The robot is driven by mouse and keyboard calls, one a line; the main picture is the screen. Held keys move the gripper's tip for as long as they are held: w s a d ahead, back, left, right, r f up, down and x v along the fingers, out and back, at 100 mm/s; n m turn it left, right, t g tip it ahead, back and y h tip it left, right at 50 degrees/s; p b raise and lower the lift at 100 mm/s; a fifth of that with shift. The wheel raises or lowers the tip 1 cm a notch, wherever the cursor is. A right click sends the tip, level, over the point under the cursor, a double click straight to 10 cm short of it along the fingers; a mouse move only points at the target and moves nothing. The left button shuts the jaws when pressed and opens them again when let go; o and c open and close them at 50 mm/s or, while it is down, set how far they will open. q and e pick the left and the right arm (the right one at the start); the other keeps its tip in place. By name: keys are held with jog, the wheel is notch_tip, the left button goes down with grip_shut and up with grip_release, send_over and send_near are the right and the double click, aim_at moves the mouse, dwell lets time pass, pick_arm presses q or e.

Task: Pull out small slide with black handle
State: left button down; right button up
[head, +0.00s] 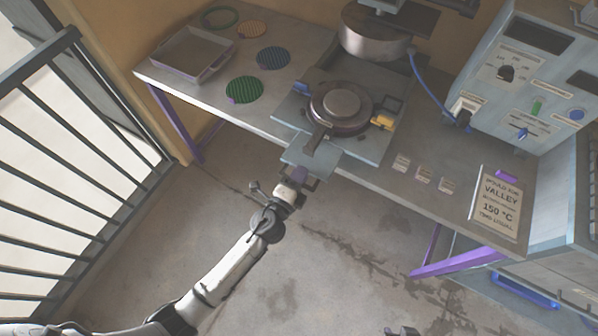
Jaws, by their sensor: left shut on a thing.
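The small slide (325,163) is a blue-grey plate that sticks out past the front edge of the table, below the press. Its black handle is at the front end, mostly hidden by my left gripper (299,180). My left gripper is shut on this handle, with the arm coming from the lower left. A round metal mould (341,106) with a dark handle (317,138) sits on the press's base plate (375,148) behind the slide. A small dark part at the bottom edge (401,331) may be my right gripper; its fingers cannot be made out.
The table holds a tray (207,69), a green disc (244,90), a blue disc (272,58), small labelled blocks (423,174) and a sign (497,205). A control box (525,75) stands at right. A railing (60,170) is at left. The floor before the table is clear.

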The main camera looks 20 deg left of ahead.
pick_arm(q)
jog(key=shift+s+f, duration=0.15)
jog(key=shift+f, duration=0.25)
jog(key=c, duration=1.4)
grip_release()
jog(key=shift+o, duration=1.2)
jog(key=shift+r, duration=0.2)
jog(key=s+a+b, duration=0.1)
jog(key=s+a, duration=0.1)
jog(key=s, duration=1.1)
jog(key=shift+s, duration=0.35)
